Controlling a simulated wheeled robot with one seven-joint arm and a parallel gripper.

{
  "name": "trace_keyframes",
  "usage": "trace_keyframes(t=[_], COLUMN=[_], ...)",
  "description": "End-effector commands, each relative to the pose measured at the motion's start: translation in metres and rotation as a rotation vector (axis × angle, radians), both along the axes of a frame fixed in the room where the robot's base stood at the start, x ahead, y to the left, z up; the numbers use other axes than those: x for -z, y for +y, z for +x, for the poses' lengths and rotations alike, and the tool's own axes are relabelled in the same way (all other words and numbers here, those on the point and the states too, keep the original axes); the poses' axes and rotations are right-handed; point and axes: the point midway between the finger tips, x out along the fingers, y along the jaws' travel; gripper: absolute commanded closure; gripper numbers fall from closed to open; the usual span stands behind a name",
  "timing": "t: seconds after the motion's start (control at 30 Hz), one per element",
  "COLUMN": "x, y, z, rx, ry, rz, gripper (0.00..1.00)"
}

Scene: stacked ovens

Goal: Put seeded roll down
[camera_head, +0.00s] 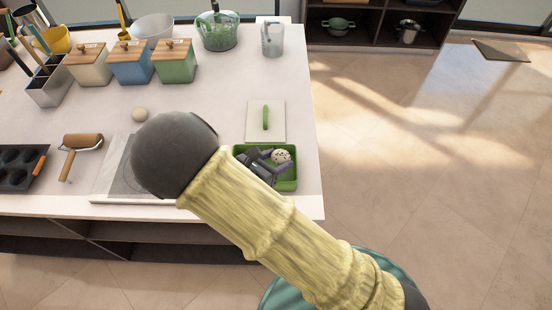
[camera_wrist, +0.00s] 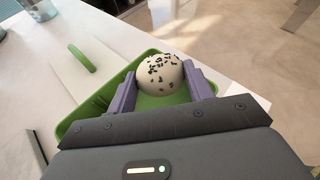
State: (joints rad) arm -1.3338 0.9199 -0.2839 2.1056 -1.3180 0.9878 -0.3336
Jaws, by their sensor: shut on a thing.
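A round pale seeded roll (camera_wrist: 160,75) with dark seeds sits between the two purple fingers of my gripper (camera_wrist: 162,88) in the wrist view. The fingers are shut on its sides. The roll also shows in the head view (camera_head: 281,156), over the green tray (camera_head: 293,184) at the table's front right. In the wrist view the green tray (camera_wrist: 150,56) surrounds the roll and fingers. Whether the roll touches the tray floor is hidden by my gripper.
Canisters (camera_head: 132,63) stand farther back. The table's right edge is close to the tray.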

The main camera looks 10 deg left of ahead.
Motion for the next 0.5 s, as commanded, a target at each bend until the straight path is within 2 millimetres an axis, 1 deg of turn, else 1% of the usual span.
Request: trace_keyframes(t=[0.3, 0.4, 0.43, 0.5], x=[0.0084, 0.0077, 0.0078, 0.0078], y=[0.0, 0.0, 0.0, 0.0], z=[0.0002, 0.0001, 0.0001, 0.0001], rx=[0.0, 0.0, 0.0, 0.0], ry=[0.0, 0.0, 0.0, 0.0], rz=[0.0, 0.0, 0.0, 0.0], gripper=[0.72, 0.72, 0.43, 0.29])
